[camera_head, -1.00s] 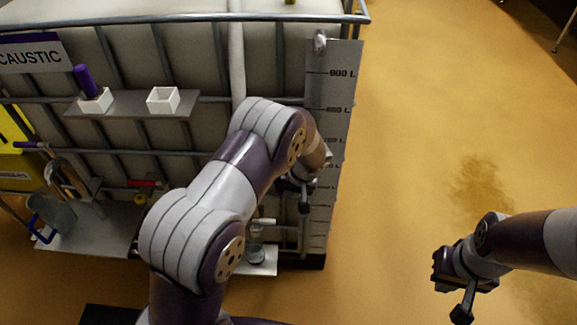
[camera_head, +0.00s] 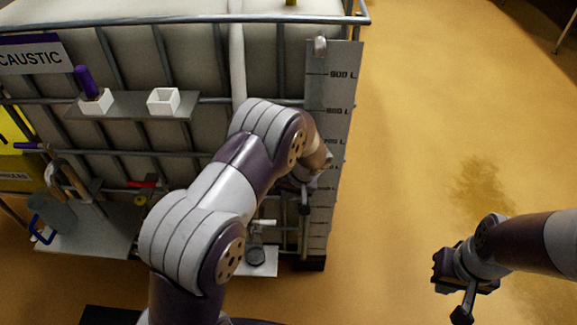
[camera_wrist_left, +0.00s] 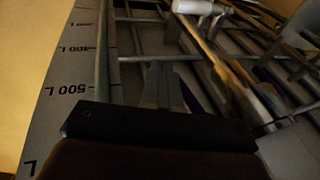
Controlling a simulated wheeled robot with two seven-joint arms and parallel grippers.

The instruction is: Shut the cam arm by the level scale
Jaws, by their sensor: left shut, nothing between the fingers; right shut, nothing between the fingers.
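The level scale (camera_head: 335,95) is a tall grey panel with black litre marks at the right corner of the caged tank. It also runs down the left of the left wrist view (camera_wrist_left: 62,110). My left gripper (camera_head: 304,205) is shut and empty, low in front of the scale's left edge. In the left wrist view, its dark body (camera_wrist_left: 155,128) fills the lower middle. A small white bar (camera_head: 263,222) lies left of the gripper; I cannot tell whether it is the cam arm. My forearm hides part of this area. My right gripper (camera_head: 462,300) is shut and empty over the floor.
A shelf (camera_head: 130,103) on the cage holds two white square holders (camera_head: 163,101), one with a purple-handled tool. A grey container with a blue handle (camera_head: 43,232) stands at the lower left. Cage bars surround my left gripper. The yellow floor (camera_head: 430,120) at right is open.

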